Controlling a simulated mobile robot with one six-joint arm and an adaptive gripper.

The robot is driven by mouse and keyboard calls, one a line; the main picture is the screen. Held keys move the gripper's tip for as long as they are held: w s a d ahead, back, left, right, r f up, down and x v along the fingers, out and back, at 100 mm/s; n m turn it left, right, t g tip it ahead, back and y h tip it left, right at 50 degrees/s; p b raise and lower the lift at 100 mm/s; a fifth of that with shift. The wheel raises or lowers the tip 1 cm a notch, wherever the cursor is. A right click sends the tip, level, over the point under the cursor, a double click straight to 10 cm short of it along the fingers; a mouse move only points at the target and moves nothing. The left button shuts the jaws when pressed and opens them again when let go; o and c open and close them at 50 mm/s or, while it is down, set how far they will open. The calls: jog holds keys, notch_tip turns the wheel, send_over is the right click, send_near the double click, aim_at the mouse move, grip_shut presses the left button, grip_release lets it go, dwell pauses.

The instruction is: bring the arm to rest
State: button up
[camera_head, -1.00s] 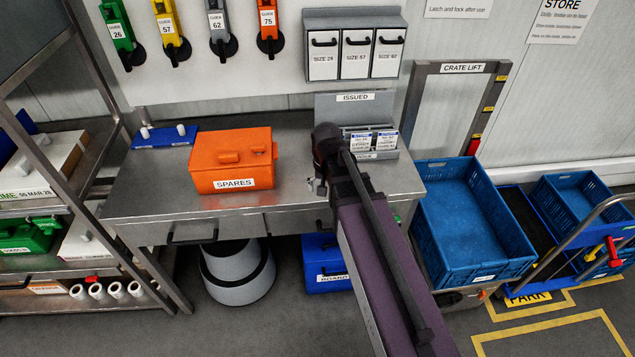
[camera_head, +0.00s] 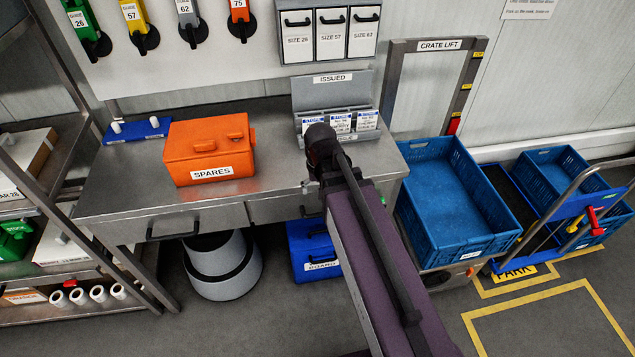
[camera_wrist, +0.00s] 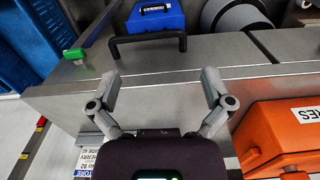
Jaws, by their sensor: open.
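My arm reaches up from the bottom of the head view, its wrist over the front edge of the steel bench (camera_head: 120,193). My gripper (camera_wrist: 160,84) shows in the wrist view with its two fingers spread wide and nothing between them. Beyond the fingers are the bench's steel front and a dark drawer handle (camera_wrist: 148,42). In the head view the fingers are hidden behind the wrist.
An orange SPARES box (camera_head: 210,150) stands on the bench left of my arm. The ISSUED rack (camera_head: 331,92) with cards is behind it. Blue crates (camera_head: 457,203) stand at right. A steel shelf (camera_head: 75,110) is at left. Yellow-marked floor (camera_head: 540,325) lies clear at lower right.

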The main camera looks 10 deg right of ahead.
jog(key=shift+n, duration=0.6)
jog(key=shift+s+d, duration=0.35)
jog(key=shift+s, duration=0.3)
jog(key=shift+s+d, duration=0.4)
jog(key=shift+s, duration=0.2)
jog(key=shift+s+d, duration=0.35)
jog(key=shift+s, duration=0.3)
